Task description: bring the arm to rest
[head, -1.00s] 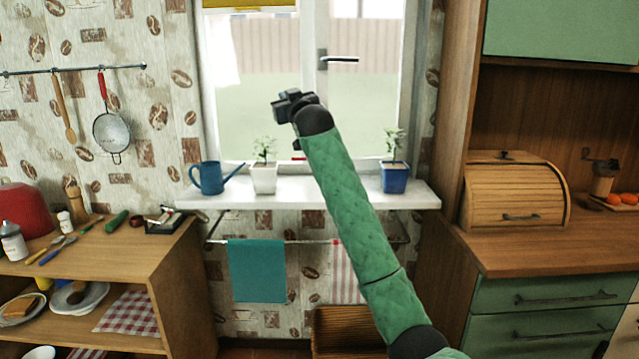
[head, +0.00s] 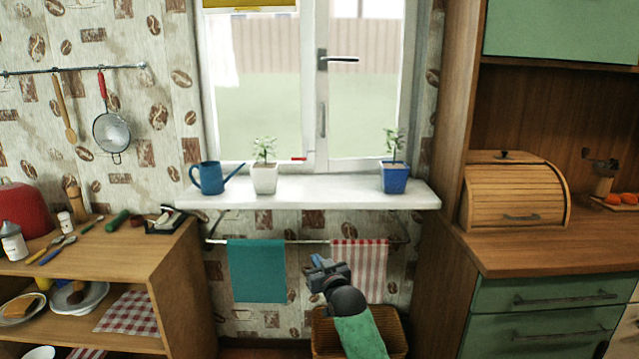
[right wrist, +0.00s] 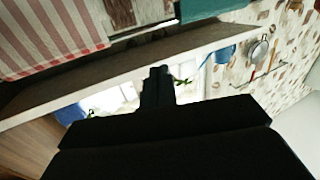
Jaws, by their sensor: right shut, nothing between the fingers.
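My right arm comes in from the bottom of the head view with its green sleeve. The right gripper (head: 318,264) is low in front of the wall under the window, in front of the towel rail's towels. It is shut and holds nothing. In the right wrist view the dark gripper (right wrist: 157,75) shows as a silhouette against the window sill and bright window. My left gripper does not show.
The white window sill (head: 310,194) holds a blue watering can (head: 209,178) and potted plants. A teal towel (head: 257,271) and a red-striped towel (head: 372,268) hang below. A wicker basket (head: 398,335) stands underneath. A shelf unit (head: 175,262) is left, drawers (head: 545,295) right.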

